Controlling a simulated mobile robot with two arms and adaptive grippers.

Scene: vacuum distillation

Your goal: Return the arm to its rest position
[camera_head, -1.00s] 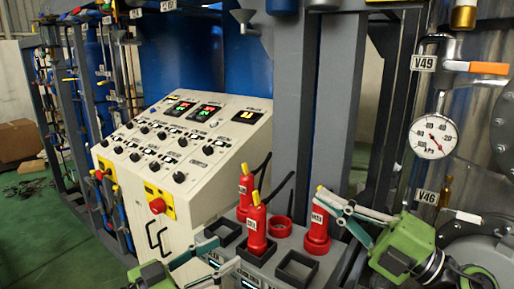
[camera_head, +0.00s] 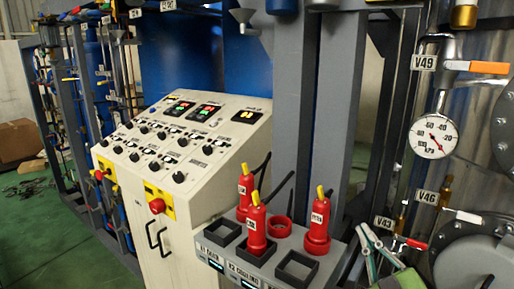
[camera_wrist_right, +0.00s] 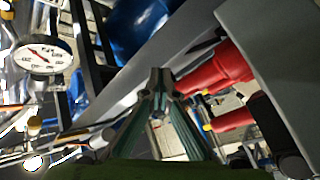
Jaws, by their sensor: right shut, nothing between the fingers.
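My right gripper (camera_head: 363,229) is at the lower right of the head view, with green-grey fingers and a green body partly cut off by the bottom edge. Its fingers are shut and empty. The right wrist view shows its fingertips (camera_wrist_right: 161,78) together, with nothing between them. It is to the right of the red bottle at the rack's right end (camera_head: 318,222), apart from it as far as I can tell. My left gripper is out of view.
A grey rack (camera_head: 290,240) holds several red bottles and empty square holders. Left of it stands a white control console (camera_head: 180,220). A pressure gauge (camera_head: 433,136), orange-handled valve V49 (camera_head: 475,67) and red-handled valve V43 (camera_head: 410,242) are at right. Open green floor (camera_head: 50,240) is at left.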

